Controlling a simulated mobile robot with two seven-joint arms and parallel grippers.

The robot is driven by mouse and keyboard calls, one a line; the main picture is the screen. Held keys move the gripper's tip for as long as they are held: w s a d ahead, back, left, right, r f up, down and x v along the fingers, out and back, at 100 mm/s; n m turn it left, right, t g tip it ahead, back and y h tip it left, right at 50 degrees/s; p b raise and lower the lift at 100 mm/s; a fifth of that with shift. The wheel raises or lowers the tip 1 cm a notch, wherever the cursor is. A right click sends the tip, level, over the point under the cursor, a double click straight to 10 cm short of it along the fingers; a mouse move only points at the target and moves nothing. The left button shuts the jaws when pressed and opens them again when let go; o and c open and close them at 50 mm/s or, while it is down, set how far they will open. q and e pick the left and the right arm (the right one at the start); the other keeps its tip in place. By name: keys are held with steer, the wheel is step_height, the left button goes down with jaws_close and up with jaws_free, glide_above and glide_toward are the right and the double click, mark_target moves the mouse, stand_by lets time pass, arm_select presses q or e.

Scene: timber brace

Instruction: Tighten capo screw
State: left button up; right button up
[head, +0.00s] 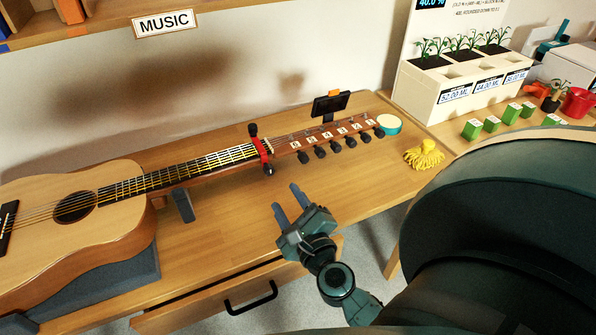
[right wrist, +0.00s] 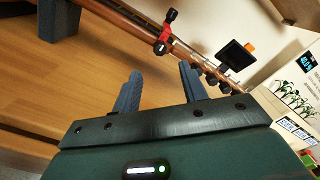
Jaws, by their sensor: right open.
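The red capo (head: 262,149) sits across the guitar neck near the headstock, with a black knob above the neck and another dark knob at its lower end. The guitar (head: 110,215) lies on its back with its neck pointing right. The capo also shows in the right wrist view (right wrist: 163,42), beyond the fingertips. My right gripper (head: 287,200) is open and empty, in front of the neck and a little right of and below the capo. In the right wrist view its two fingers (right wrist: 160,82) are apart with nothing between them. My left gripper is not in view.
A small dark tuner-like device (head: 330,104) stands behind the headstock. A teal-rimmed round item (head: 389,124) and a yellow tassel-like item (head: 424,155) lie to the right. A grey neck support (head: 183,205) stands under the neck. A drawer (head: 240,295) is open at the front.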

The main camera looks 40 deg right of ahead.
steer(key=shift+b+v, duration=0.65)
steer(key=shift+v, duration=1.75)
